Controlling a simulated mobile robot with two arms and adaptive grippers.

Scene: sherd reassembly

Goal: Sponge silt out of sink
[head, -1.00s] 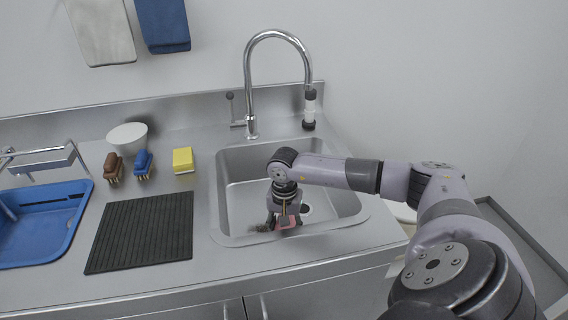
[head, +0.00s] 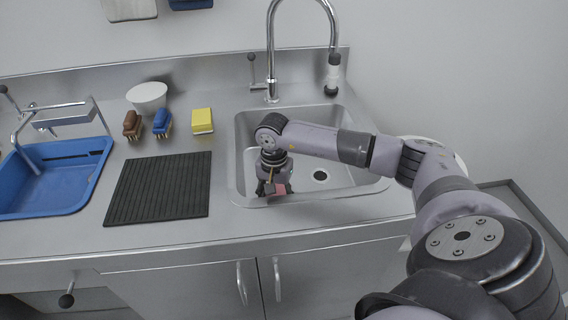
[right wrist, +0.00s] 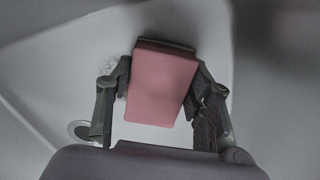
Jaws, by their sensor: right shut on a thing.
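The steel sink (head: 345,178) is set in the counter, with its round drain (head: 320,175) to the right of my right gripper (head: 273,188). That gripper points down inside the basin near its front left part. It is shut on a pink sponge (head: 281,189). In the right wrist view the sponge (right wrist: 162,88) sits between the two dark fingers, and the drain (right wrist: 80,130) shows at the lower left. I cannot make out the silt clearly; a dark speckled patch by the right finger may be silt or part of the finger. My left gripper is not in view.
Left of the sink are a black ribbed mat (head: 160,187), a yellow sponge (head: 202,121), a blue brush (head: 162,123), a brown brush (head: 132,124), a white bowl (head: 147,97) and a blue tub (head: 60,185). The tall faucet (head: 271,60) stands behind the basin.

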